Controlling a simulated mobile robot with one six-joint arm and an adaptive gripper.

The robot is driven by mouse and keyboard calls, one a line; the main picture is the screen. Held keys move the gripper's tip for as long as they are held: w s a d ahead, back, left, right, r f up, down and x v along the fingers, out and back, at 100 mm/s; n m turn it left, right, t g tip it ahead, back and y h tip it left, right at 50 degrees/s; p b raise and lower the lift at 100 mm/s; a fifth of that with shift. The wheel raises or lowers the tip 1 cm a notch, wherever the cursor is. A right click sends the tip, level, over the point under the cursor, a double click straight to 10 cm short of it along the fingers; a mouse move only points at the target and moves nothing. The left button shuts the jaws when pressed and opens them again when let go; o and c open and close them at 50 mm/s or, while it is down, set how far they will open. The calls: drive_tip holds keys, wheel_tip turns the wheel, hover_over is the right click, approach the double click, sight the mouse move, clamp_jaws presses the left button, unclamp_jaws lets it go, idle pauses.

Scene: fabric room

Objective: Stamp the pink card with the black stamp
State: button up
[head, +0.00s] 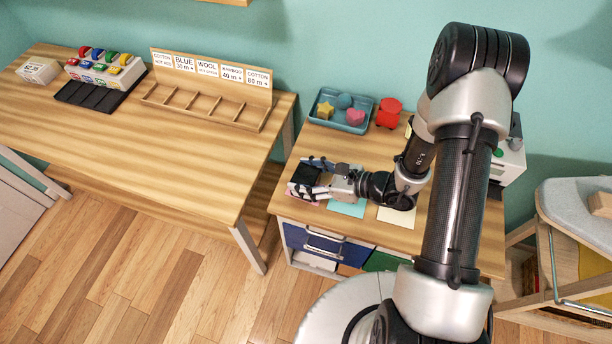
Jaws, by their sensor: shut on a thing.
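My gripper (313,180) reaches to the left over the small wooden desk and is shut on the black stamp (304,175). The fingers and stamp cover most of the pink card (312,204), and only a thin pink edge shows at the desk's front left. I cannot tell whether the stamp touches the card. A light blue card (347,208) lies to the right, partly under my wrist. A cream card (397,217) lies further right.
A blue tray (322,119) with several coloured shapes stands at the desk's back, beside a red object (389,112). A grey machine (510,160) stands at the back right. Drawers (325,245) are below the desk front. A long wooden table (150,135) stands left, across a gap.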

drive_tip(key=shift+f, duration=0.15)
drive_tip(key=shift+r+p, duration=2.05)
drive_tip(key=shift+r, duration=1.05)
